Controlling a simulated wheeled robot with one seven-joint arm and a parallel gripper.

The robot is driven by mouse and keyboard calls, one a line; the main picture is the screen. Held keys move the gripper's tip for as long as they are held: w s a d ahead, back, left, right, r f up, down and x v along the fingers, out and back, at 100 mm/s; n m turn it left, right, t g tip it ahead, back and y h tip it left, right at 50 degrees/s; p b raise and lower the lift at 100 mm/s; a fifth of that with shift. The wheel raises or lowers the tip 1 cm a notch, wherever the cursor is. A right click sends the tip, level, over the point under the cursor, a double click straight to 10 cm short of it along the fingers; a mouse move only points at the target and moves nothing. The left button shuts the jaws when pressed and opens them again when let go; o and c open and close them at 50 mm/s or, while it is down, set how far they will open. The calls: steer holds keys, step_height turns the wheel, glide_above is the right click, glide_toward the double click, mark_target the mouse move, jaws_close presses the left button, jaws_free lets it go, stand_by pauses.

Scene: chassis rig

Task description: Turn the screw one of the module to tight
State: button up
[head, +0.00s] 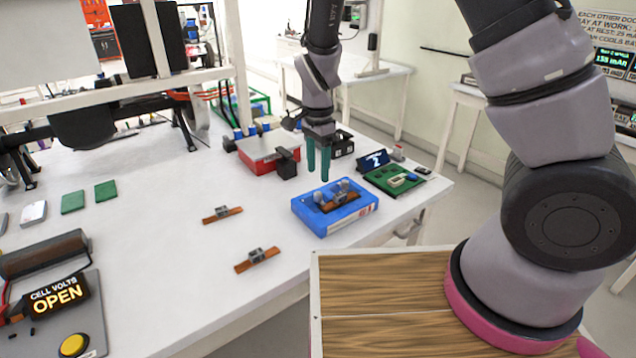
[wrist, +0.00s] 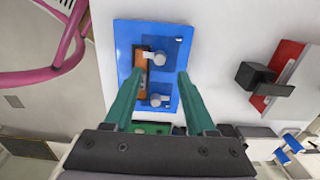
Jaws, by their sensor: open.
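The module is a blue block (head: 325,226) on the white table, with an orange-brown strip (wrist: 140,74) on its top. Two grey screws with tabs stand on it: one (wrist: 158,58) at the far end in the wrist view, the other (wrist: 159,100) closer to my gripper's base. I cannot tell which is screw one. In the head view they show on top as a left screw (head: 318,196) and a right screw (head: 344,185). My gripper (head: 318,178) is open and empty above the block, teal fingers pointing down.
A red and grey box (head: 258,154) with a black clamp stands behind the module, and a green board (head: 395,181) lies to its right. Two small brown strips (head: 257,260) (head: 222,214) lie at left.

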steer(key=shift+r, duration=2.1)
steer(key=s+d+r+n+t+y, duration=0.1)
steer(key=d+r+n+y, duration=0.1)
steer(key=d+r, duration=0.55)
steer(key=s+d+r+n+t+y, duration=0.1)
steer(key=d+r, duration=0.4)
steer(key=r, duration=0.6)
steer(key=s+d+r+n+t+h, duration=0.1)
steer(key=s+d+r+n+t, duration=0.3)
steer(key=s+d+r, duration=0.6)
steer(key=shift+s+t, duration=0.4)
steer(key=shift+t, duration=0.2)
